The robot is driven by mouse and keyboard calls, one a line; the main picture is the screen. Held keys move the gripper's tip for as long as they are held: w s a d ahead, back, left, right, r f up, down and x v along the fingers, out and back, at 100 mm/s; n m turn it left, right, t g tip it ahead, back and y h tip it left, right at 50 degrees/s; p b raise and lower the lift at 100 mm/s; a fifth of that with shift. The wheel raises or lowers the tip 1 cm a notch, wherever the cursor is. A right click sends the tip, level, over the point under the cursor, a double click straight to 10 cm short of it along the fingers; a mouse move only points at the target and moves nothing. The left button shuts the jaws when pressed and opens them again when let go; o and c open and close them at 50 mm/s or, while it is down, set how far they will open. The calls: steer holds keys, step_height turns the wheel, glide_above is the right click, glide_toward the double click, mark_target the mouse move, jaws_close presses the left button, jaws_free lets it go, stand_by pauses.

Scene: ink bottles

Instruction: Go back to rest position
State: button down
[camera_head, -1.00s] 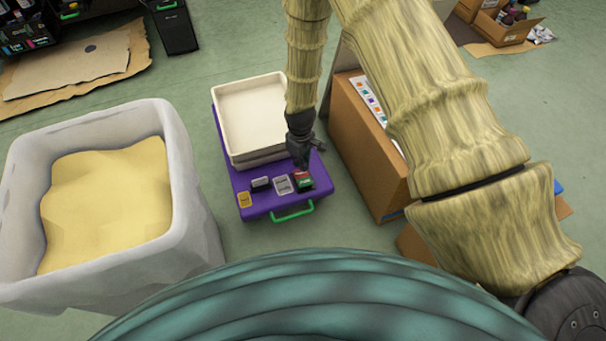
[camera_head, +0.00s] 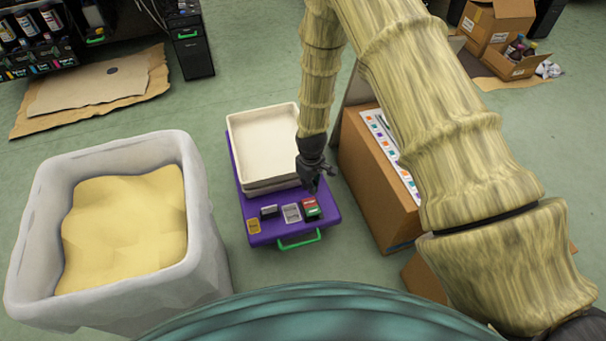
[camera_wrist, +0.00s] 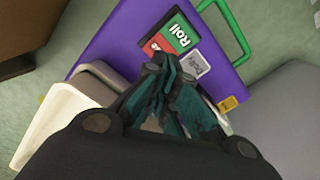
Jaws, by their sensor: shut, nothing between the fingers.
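My gripper (camera_head: 314,182) is shut and empty. It hangs over the purple case (camera_head: 243,213), just above and behind the red and green box (camera_head: 312,208). In the wrist view my closed dark fingers (camera_wrist: 168,88) point at the case, close to the red and green box (camera_wrist: 172,38), which reads "Roll". A gap seems to lie between the fingertips and the box, but I cannot tell how large it is.
A cream tray (camera_head: 233,126) sits on the back of the case. A grey bin (camera_head: 205,262) stands left, a cardboard box (camera_head: 365,185) close on the right.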

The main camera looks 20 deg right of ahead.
steer(key=s+d+f+m, duration=0.1)
steer(key=s+m, duration=0.1)
steer(key=s, duration=1)
steer(key=s+d+f+m+p, duration=0.1)
steer(key=s+m, duration=0.2)
steer(key=s, duration=0.9)
steer(key=s+d+f+m, duration=0.1)
steer(key=s+m, duration=0.1)
steer(key=s, duration=1)
step_height(320, 180, up, 34)
steer(key=p, duration=3.4)
steer(key=shift+s+d+f, duration=0.15)
steer(key=shift+f, duration=0.05)
